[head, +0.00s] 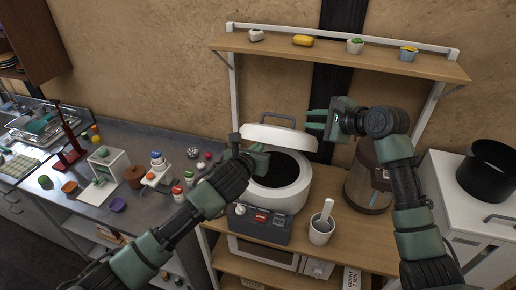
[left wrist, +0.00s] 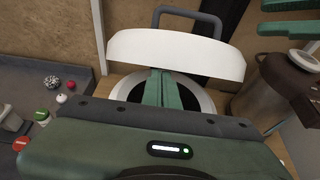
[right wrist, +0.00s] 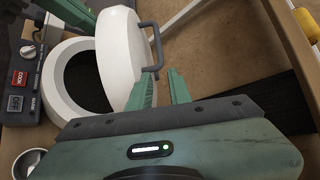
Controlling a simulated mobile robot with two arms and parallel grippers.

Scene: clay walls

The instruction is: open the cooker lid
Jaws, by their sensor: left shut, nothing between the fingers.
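The white cooker (head: 299,194) stands on the wooden shelf unit, its dark inner pot showing. Its white lid (head: 281,138) is tilted up at the back, with a grey handle (head: 279,119) on its outer side; the lid also shows in the left wrist view (left wrist: 175,50) and the right wrist view (right wrist: 117,60). My left gripper (head: 264,150) is shut and empty, over the pot opening in front of the lid; its closed fingers (left wrist: 160,72) overlap the lid's lower edge in view. My right gripper (head: 310,119) is open to the right of the lid; the handle (right wrist: 153,55) lies just beyond its fingertips.
A brown canister (head: 367,185) stands right of the cooker, and a white cup with a utensil (head: 321,230) in front. An upper shelf (head: 340,57) with small items is above. A counter (head: 120,150) with many small objects lies left; a black pot (head: 487,172) stands far right.

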